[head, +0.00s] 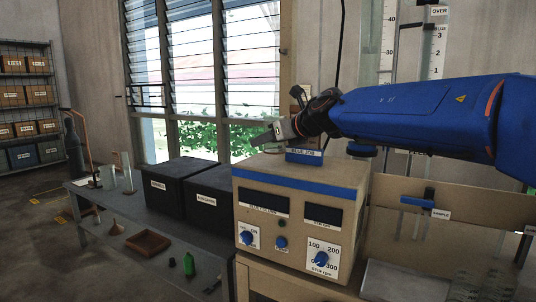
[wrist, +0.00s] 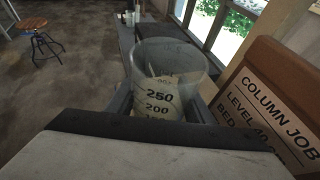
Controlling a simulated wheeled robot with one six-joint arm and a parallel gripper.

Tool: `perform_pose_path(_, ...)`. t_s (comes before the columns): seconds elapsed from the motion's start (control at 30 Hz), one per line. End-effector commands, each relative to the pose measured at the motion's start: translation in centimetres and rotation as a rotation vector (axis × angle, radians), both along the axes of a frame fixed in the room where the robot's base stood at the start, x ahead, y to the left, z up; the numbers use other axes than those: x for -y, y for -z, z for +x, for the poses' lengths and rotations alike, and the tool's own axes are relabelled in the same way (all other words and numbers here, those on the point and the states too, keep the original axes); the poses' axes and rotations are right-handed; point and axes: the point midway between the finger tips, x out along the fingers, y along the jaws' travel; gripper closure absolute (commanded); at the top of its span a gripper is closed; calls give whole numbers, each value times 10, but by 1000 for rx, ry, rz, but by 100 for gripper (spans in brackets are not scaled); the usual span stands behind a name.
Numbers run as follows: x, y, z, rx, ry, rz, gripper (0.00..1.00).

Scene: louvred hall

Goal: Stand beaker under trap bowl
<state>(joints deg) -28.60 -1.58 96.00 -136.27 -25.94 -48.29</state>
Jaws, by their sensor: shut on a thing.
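My gripper (wrist: 162,108) is shut on a clear glass beaker (wrist: 166,72), with a finger on either side of its wall. The beaker's open rim faces up in the wrist view and its printed 250 and 200 marks show; its lower part is hidden behind my gripper's body. In the head view my gripper (head: 268,140) is above the beige console, left of my blue arm; the beaker cannot be clearly made out there. I cannot pick out the trap bowl in either view.
The beige console (head: 262,218) stands below my arm, with black boxes (head: 176,188) on the grey bench to its left. A brown board (wrist: 270,105) lettered COLUMN JOB is close right of the beaker. A scaled column (head: 389,40) and a tray (head: 398,281) are at right.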

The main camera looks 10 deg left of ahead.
Motion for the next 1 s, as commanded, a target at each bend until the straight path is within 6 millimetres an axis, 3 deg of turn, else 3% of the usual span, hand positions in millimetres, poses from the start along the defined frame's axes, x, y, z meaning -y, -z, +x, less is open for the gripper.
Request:
perform_pose_path(0.3, 0, 39, 0, -2, 0, -1, 75)
perform_pose_path(0.73, 0, 43, 0, -1, 0, 0, 75)
perform_pose_path(0.77, 0, 43, 0, -1, 0, -1, 48)
perform_pose_path(1.0, 0, 43, 0, -1, 0, -1, 45)
